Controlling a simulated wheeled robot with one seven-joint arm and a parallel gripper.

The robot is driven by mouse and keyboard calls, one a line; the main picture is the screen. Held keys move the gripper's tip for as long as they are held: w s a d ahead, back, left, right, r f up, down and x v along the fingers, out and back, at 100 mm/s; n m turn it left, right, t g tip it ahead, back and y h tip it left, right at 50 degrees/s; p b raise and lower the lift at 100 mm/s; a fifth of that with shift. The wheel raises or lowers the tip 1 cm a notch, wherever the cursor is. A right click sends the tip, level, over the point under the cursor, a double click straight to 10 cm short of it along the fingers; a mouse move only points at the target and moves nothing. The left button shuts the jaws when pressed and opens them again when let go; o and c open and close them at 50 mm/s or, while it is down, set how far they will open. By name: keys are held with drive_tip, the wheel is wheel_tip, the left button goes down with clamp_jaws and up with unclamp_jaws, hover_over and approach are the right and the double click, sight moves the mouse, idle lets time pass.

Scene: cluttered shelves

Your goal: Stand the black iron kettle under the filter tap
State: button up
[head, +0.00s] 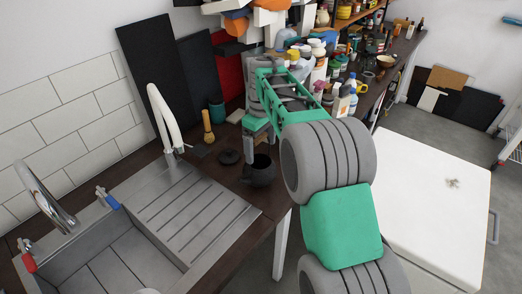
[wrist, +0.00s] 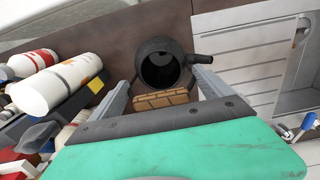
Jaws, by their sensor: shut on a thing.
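The black iron kettle (head: 259,173) is at the counter's front edge, right of the sink's drainboard. In the wrist view the kettle (wrist: 158,46) shows its open round mouth, with its spout pointing right. My gripper (head: 259,143) reaches down over it. In the wrist view my gripper (wrist: 164,88) is shut on the kettle, with a brown patterned piece, perhaps its handle, between the fingers. The exact contact is hard to see. The filter tap, a white curved spout (head: 164,112), rises behind the drainboard, left of the kettle.
A dark round lid (head: 229,157) lies on the counter beside the kettle. The ribbed drainboard (head: 190,208) is clear. A chrome tap (head: 40,198) stands at the sink (head: 110,262). A wooden brush (head: 208,128) and teal cup (head: 217,110) stand behind. Bottles crowd the counter further right.

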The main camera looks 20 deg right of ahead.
drive_tip(key=shift+f, duration=1.05)
drive_tip(key=shift+f, duration=0.15)
drive_tip(key=o, duration=1.8)
drive_tip(key=shift+s+f, duration=0.1)
